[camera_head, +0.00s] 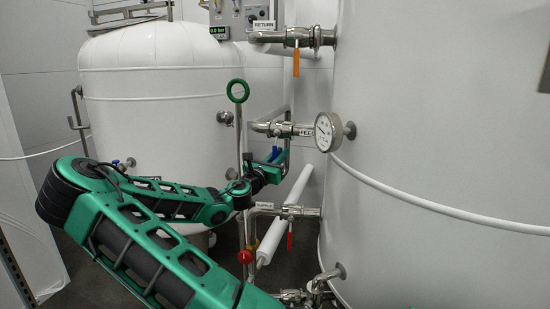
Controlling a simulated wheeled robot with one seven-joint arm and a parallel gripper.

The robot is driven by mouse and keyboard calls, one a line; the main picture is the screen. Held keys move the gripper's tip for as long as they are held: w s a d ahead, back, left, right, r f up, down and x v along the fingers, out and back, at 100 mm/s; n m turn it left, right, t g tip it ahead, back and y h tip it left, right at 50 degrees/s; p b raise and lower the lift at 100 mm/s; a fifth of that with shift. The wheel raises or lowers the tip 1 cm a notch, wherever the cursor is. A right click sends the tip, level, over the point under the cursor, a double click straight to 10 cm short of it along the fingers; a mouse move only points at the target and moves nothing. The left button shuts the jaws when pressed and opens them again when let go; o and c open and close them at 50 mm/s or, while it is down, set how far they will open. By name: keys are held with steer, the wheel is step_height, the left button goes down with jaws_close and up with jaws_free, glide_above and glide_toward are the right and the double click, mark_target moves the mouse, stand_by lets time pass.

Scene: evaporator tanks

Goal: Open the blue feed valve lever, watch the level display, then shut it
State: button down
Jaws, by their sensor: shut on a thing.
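The blue feed valve lever (274,153) hangs down below the horizontal pipe with the FEED label (305,132), roughly across the pipe. My gripper (277,160) reaches in from the left and is shut on this lever, just under the valve. The jaws and my green arm hide much of the lever. A small display with green digits (219,32) sits at the top, left of the RETURN label; it seems to read 0.0 bar.
A round dial gauge (323,132) sits close right of the feed valve, on the large right tank (430,130). An orange lever (296,62) hangs above and a red lever (290,237) below. A post with a green ring (238,91) stands close left. Another tank (160,100) stands behind.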

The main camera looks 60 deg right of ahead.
steer(key=shift+s+a+f, duration=0.1)
steer(key=shift+s+a, duration=0.05)
steer(key=shift+s, duration=0.05)
steer(key=c, duration=1.7)
jaws_free()
steer(key=shift+a, duration=0.1)
steer(key=shift+c, duration=0.2)
steer(key=shift+w, duration=0.1)
steer(key=w+v, duration=0.1)
steer(key=v, duration=0.9)
steer(key=shift+s+a, duration=0.35)
steer(key=shift+s, duration=0.15)
